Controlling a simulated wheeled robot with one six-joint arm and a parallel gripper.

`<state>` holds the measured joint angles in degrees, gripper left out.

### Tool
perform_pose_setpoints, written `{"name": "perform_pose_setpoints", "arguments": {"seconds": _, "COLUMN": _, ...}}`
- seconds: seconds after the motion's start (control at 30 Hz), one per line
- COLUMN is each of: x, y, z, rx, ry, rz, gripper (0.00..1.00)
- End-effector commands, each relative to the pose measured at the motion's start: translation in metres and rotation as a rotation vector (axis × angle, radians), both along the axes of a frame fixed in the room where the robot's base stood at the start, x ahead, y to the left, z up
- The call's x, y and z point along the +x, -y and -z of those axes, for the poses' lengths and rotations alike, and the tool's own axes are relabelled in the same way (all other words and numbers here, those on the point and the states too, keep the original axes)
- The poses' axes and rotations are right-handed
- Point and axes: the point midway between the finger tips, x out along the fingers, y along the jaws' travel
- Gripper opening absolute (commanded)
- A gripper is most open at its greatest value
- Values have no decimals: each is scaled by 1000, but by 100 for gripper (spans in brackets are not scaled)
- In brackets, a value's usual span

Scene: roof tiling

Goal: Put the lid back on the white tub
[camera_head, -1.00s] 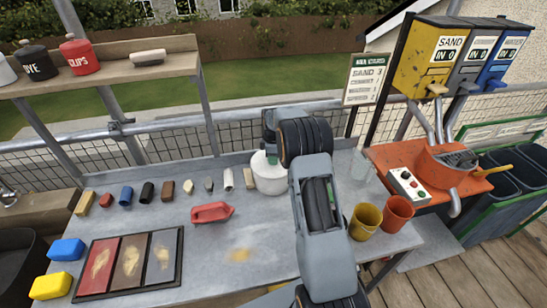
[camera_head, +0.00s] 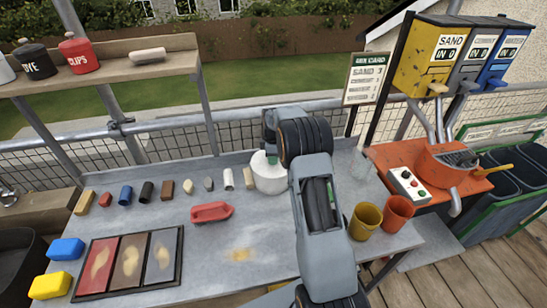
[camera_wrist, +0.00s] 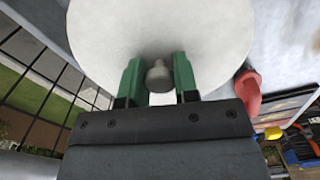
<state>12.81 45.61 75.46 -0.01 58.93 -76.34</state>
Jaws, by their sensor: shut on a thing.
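The white tub (camera_head: 268,180) stands on the grey bench near the back edge, with my arm reaching over it. In the wrist view a round white lid (camera_wrist: 160,30) fills the upper middle, with a small grey-white knob (camera_wrist: 158,76) at its near side. My gripper (camera_wrist: 159,82) has its two green fingers on either side of the knob, shut on it. In the head view my gripper is mostly hidden behind my own arm, with a bit of green finger at the tub's top. I cannot tell whether the lid is seated on the rim.
A red tool (camera_head: 211,212) lies left of the tub. Yellow (camera_head: 366,220) and orange (camera_head: 398,212) cups stand to the right, with a clear glass (camera_head: 361,165) behind them. Several small blocks line the back left. A three-part tray (camera_head: 128,262) lies at front left.

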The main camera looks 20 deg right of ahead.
Motion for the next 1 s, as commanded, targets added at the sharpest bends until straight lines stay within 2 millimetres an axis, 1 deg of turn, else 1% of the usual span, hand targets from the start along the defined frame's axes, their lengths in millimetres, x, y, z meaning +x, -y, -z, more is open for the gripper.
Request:
{"name": "perform_pose_setpoints", "arguments": {"seconds": 0.1, "x": 0, "y": 0, "z": 0, "rx": 0, "ry": 1, "rz": 0, "gripper": 5}}
{"name": "perform_pose_setpoints", "arguments": {"seconds": 0.13, "x": 0, "y": 0, "z": 0, "rx": 0, "ry": 1, "rz": 0, "gripper": 29}}
{"name": "perform_pose_setpoints", "arguments": {"seconds": 0.43, "x": 0, "y": 0, "z": 0, "rx": 0, "ry": 0, "rz": 0, "gripper": 58}}
{"name": "perform_pose_setpoints", "arguments": {"seconds": 0.6, "x": 0, "y": 0, "z": 0, "rx": 0, "ry": 0, "rz": 0, "gripper": 59}}
{"name": "perform_pose_setpoints", "arguments": {"seconds": 0.87, "x": 0, "y": 0, "z": 0, "rx": 0, "ry": 0, "rz": 0, "gripper": 83}}
{"name": "perform_pose_setpoints", "arguments": {"seconds": 1.0, "x": 0, "y": 0, "z": 0, "rx": 0, "ry": 0, "rz": 0, "gripper": 83}}
